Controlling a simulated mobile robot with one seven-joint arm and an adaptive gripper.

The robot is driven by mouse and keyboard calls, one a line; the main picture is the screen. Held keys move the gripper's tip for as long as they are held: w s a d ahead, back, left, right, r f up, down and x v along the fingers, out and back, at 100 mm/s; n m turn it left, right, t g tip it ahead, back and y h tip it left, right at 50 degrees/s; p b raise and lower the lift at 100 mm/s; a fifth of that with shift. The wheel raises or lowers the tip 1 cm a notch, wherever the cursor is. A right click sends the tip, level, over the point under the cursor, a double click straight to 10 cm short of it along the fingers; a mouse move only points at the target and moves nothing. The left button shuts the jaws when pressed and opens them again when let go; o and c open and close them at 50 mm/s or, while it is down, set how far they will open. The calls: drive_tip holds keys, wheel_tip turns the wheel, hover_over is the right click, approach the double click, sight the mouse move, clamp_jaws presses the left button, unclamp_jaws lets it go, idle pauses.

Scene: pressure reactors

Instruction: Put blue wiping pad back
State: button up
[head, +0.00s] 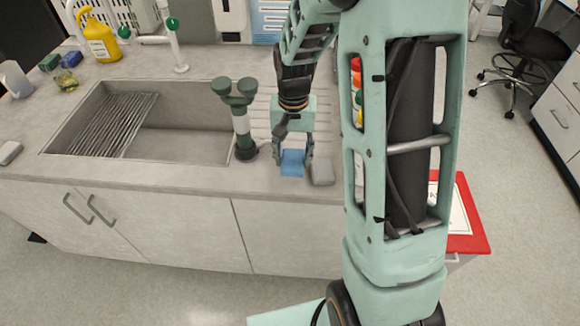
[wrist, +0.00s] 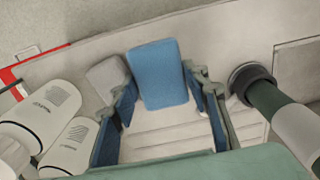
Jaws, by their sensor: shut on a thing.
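The blue wiping pad (head: 292,163) is between the fingers of my gripper (head: 293,158), at the front part of the counter right of the sink. My gripper is shut on it. In the wrist view the blue pad (wrist: 158,75) stands out between the two fingertips (wrist: 158,92). A grey pad (head: 321,171) lies on the counter just right of my gripper, and it shows beside the blue pad in the wrist view (wrist: 108,77). I cannot tell whether the blue pad touches the counter.
A green and white eyewash post (head: 241,120) stands close to the left of my gripper. The sink (head: 185,145) with a drying rack (head: 115,125) lies further left. White bottles (wrist: 45,110) stand near my gripper in the wrist view. A red tray (head: 470,241) is at the right.

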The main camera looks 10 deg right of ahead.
sight(291, 165)
drive_tip(key=shift+w+f, duration=0.3)
drive_tip(key=shift+f, duration=0.15)
drive_tip(key=shift+w+a+f+b, duration=0.1)
drive_tip(key=shift+w+f+b, duration=0.05)
drive_tip(key=shift+f+b, duration=0.6)
drive_tip(key=shift+w+f+b, duration=0.1)
drive_tip(key=shift+f+b, duration=0.45)
drive_tip(key=shift+f, duration=0.4)
drive_tip(key=shift+f, duration=0.2)
drive_tip(key=o, duration=0.8)
wheel_tip(291, 165, up, 12)
drive_tip(key=shift+r, duration=0.25)
